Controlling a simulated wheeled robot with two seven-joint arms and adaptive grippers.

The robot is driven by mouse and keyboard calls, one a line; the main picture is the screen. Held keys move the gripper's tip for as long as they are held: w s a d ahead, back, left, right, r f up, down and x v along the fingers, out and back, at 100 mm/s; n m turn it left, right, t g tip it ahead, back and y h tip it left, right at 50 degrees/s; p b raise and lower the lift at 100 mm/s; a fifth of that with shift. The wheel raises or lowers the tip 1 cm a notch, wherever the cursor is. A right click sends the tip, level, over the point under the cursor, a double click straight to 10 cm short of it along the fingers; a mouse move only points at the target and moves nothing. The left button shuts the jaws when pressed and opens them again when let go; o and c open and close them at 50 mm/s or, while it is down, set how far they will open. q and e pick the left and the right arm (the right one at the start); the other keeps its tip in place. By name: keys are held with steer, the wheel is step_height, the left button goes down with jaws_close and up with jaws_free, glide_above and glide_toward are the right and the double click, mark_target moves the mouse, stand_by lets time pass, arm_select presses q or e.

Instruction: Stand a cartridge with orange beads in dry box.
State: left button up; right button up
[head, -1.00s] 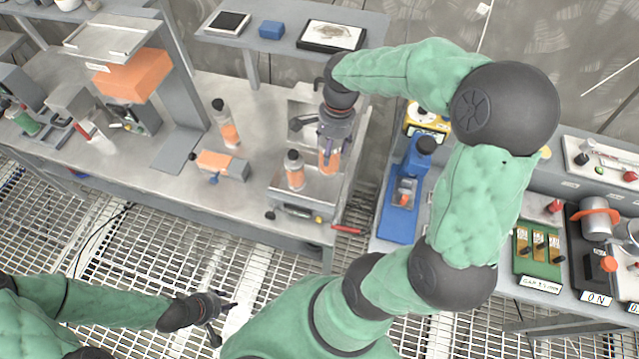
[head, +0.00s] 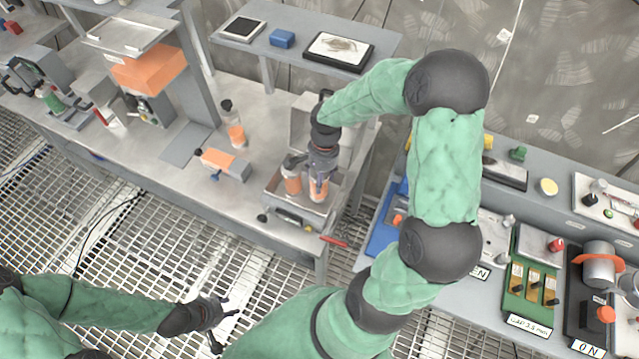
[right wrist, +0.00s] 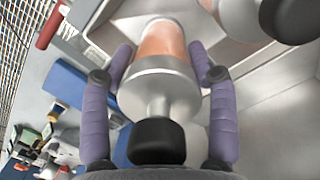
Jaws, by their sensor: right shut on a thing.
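The dry box (head: 270,203) is an open steel box on the bench, its lid (head: 298,118) raised behind it. My right gripper (head: 320,172) points down over its right part, shut on a clear cartridge with orange beads (head: 318,190). In the right wrist view this cartridge (right wrist: 160,45) sits between both fingers, its pale collar and black cap towards me. It is upright and low in the box; I cannot tell whether it touches the floor. A second orange-bead cartridge (head: 291,184) stands beside it on the left, partly hidden. My left gripper (head: 224,322) is open and empty, over the floor grating.
Another orange cartridge (head: 232,122) stands on the bench further left. A grey and orange device (head: 224,164) lies left of the box. A shelf (head: 290,52) is behind. A right-hand bench holds a green panel (head: 531,285) and other equipment. A red handle (head: 334,240) is at the bench edge.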

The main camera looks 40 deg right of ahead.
steer(key=shift+f+b, duration=0.3)
steer(key=shift+f, duration=1.3)
steer(key=shift+f, duration=0.1)
steer(key=o, duration=1.5)
steer(key=r, duration=0.4)
steer(key=d+r+p, duration=0.1)
steer(key=r, duration=0.3)
steer(key=r+p, duration=0.1)
steer(key=r, duration=0.3)
steer(key=shift+w+d+r, duration=0.1)
steer(key=shift+w+d, duration=0.05)
